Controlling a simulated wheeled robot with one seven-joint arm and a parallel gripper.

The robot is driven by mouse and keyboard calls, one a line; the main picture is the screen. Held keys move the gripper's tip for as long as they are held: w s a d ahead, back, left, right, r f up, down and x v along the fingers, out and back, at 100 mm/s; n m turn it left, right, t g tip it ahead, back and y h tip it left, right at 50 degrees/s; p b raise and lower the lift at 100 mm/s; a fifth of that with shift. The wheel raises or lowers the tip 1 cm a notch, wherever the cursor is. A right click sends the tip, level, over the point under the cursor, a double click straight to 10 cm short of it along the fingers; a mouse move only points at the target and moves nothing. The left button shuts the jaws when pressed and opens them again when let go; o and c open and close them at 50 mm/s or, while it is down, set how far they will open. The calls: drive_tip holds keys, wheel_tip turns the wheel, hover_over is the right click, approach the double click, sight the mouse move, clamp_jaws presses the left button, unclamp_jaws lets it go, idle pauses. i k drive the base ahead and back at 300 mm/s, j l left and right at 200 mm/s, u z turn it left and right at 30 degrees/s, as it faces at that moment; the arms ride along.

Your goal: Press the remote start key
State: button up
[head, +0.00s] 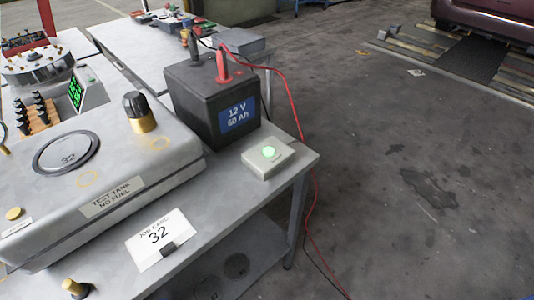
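A small pale box (268,160) lies on the front right corner of the grey bench (215,197). Its top carries a round, glowing green button (270,151), the only lit push button I see near the bench edge. I cannot read any label that names it as the remote start key. Nothing covers the button. My gripper is not in this view.
A black 12 V battery (190,103) with a red clamp (222,68) stands just behind the box. A red cable (292,105) drops past the bench edge. A grey test tank (112,170) and job card (160,240) lie left.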

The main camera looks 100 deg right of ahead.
sight(268, 151)
drive_tip(key=k+l+z, duration=0.1)
drive_tip(key=k+z, duration=0.15)
drive_tip(key=k, duration=0.4)
drive_tip(key=z, duration=2)
drive_tip(key=j+z, duration=0.4)
drive_tip(key=k+j+z, duration=0.2)
drive_tip(key=j+z, duration=0.2)
drive_tip(key=j, duration=0.2)
drive_tip(key=i, duration=0.25)
drive_tip(key=k, duration=0.1)
drive_tip(key=l+u, duration=0.2)
drive_tip(key=u, duration=0.2)
drive_tip(key=l+u, duration=0.2)
drive_tip(key=u, duration=0.25)
drive_tip(key=l+u, duration=0.15)
drive_tip(key=u, duration=0.25)
drive_tip(key=k, duration=0.05)
